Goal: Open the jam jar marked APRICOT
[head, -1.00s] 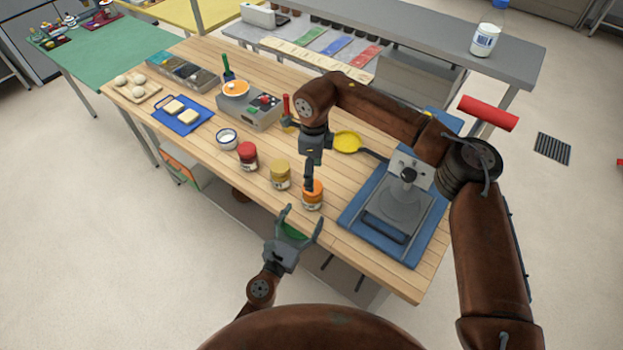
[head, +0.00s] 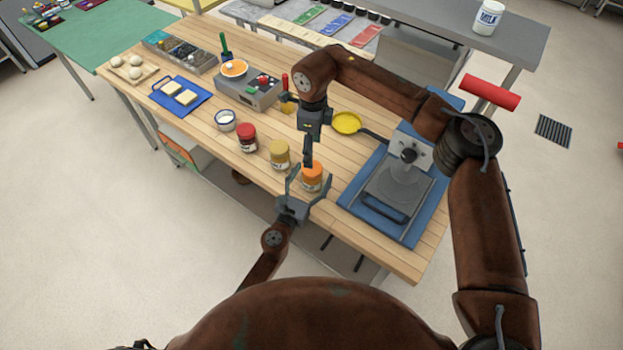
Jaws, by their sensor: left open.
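Three jars stand in a row along the table's front edge: a red-lidded jar (head: 247,138), a yellow-lidded jar (head: 279,156) and an orange-lidded jar (head: 313,172). Their labels are too small to read; the orange lid fits apricot. My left gripper (head: 309,180) is open at the front edge, its fingers on either side of the orange-lidded jar in the picture. I cannot tell whether they touch it. My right gripper (head: 307,152) points down just above and behind that jar. Its fingers show edge-on, so its opening is unclear.
To the right is a grey press (head: 397,195) on a blue mat (head: 368,213). A yellow pan (head: 347,123) lies behind the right gripper.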

